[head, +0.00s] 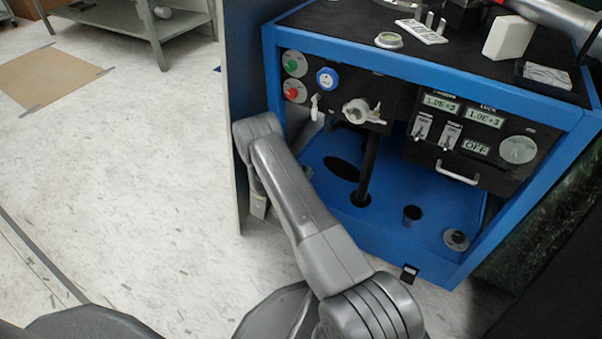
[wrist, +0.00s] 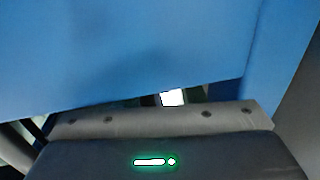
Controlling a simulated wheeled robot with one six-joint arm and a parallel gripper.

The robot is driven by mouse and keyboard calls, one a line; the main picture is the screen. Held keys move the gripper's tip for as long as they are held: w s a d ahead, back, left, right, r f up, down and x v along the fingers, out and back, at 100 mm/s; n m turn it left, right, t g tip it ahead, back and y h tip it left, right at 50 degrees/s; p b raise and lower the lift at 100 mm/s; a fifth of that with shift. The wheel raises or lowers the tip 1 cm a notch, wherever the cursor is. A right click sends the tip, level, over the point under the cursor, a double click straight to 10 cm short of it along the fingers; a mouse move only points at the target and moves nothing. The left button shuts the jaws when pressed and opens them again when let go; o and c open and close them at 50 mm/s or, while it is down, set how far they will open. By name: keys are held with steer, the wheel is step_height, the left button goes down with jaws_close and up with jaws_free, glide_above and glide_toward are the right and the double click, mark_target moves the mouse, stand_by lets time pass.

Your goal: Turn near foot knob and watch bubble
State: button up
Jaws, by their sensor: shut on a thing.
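The blue-framed cabinet (head: 450,265) stands on the floor. A round greenish bubble level (head: 388,40) lies on its black top; the bubble itself is too small to read. My gripper (head: 258,206) is low at the cabinet's left side, partly hidden behind my arm. In the wrist view, the blue panel (wrist: 130,50) fills the upper part and my gripper's grey body (wrist: 160,118) sits against its lower edge. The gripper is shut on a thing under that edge. The fingertips and the near foot knob are hidden.
The cabinet front carries a green button (head: 295,63), a red button (head: 294,91), a blue knob (head: 327,78) and a white valve handle (head: 361,111). A white block (head: 508,38) stands on top. Open floor (head: 110,170) lies to the left, with a grey bench (head: 130,22) behind.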

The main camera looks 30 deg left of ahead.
steer(key=shift+f, duration=0.1)
stand_by(0.3)
steer(key=o, duration=0.9)
steer(key=shift+o, duration=0.4)
steer(key=shift+a, duration=0.1)
